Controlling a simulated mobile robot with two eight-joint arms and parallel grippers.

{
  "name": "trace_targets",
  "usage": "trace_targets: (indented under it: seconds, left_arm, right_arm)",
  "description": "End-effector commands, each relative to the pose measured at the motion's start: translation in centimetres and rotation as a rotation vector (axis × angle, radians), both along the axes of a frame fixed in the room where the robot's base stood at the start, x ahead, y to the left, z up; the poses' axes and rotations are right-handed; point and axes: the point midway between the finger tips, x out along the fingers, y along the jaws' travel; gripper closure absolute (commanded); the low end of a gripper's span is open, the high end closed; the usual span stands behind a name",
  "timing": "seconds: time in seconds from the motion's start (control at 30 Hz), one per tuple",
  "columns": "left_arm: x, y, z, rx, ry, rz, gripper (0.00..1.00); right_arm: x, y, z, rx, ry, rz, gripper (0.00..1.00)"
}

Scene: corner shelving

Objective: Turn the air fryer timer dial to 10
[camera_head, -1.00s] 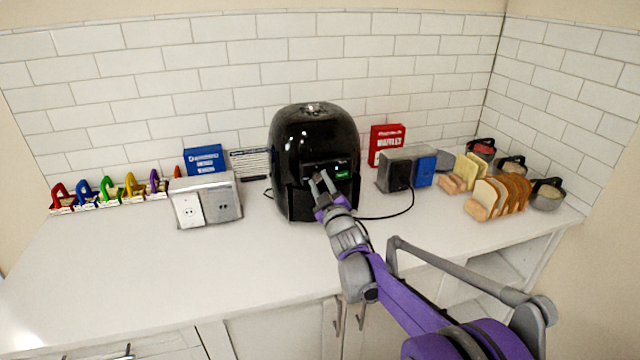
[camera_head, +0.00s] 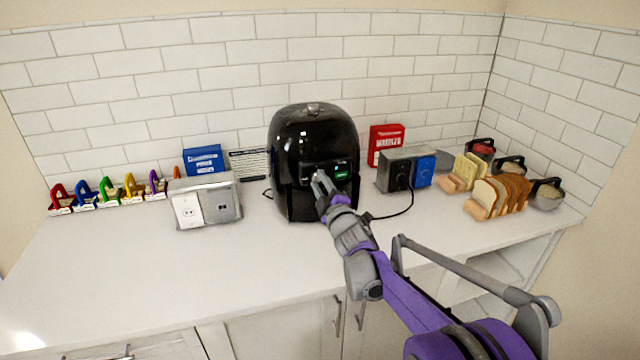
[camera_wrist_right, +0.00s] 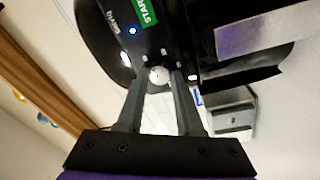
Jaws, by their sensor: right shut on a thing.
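The black air fryer (camera_head: 312,130) stands upright on the white counter against the tiled wall. Its front panel has a green START label (camera_head: 341,174), which also shows in the right wrist view (camera_wrist_right: 143,14). My right gripper (camera_head: 320,178) is at the panel, left of the label in the head view. In the right wrist view my right gripper (camera_wrist_right: 160,77) has its two fingers on either side of a small pale round dial (camera_wrist_right: 158,75) and is shut on it. The dial's markings and setting are not readable. My left gripper is not in view.
Outlet boxes stand left (camera_head: 206,200) and right (camera_head: 400,170) of the fryer, with a black cord (camera_head: 398,211) on the counter. Bread slices in a wooden rack (camera_head: 500,196) stand further right. The counter's front left is clear.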

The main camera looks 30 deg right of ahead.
Motion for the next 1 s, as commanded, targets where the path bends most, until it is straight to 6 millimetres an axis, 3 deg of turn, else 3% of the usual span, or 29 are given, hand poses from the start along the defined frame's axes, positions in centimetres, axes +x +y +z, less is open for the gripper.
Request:
trace_targets:
  seconds: [0.27, 0.3, 0.47, 0.8, 1.0]
  left_arm:
    - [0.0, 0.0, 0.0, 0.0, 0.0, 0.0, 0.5]
    - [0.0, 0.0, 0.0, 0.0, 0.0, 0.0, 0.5]
    - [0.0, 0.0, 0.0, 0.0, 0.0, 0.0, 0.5]
    - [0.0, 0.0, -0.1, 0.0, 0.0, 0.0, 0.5]
    - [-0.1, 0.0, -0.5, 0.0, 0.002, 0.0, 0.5]
  right_arm:
    - [0.0, 0.0, 0.0, 0.0, 0.0, 0.0, 1.0]
    - [0.0, 0.0, 0.0, 0.0, 0.0, 0.0, 0.63]
    - [0.0, 0.0, 0.0, 0.0, 0.0, 0.0, 0.34]
    - [-0.3, 0.0, 0.0, 0.0, 0.0, 0.0, 0.34]
    - [-3.2, 0.5, -0.4, 0.0, 0.0, -0.001, 0.34]
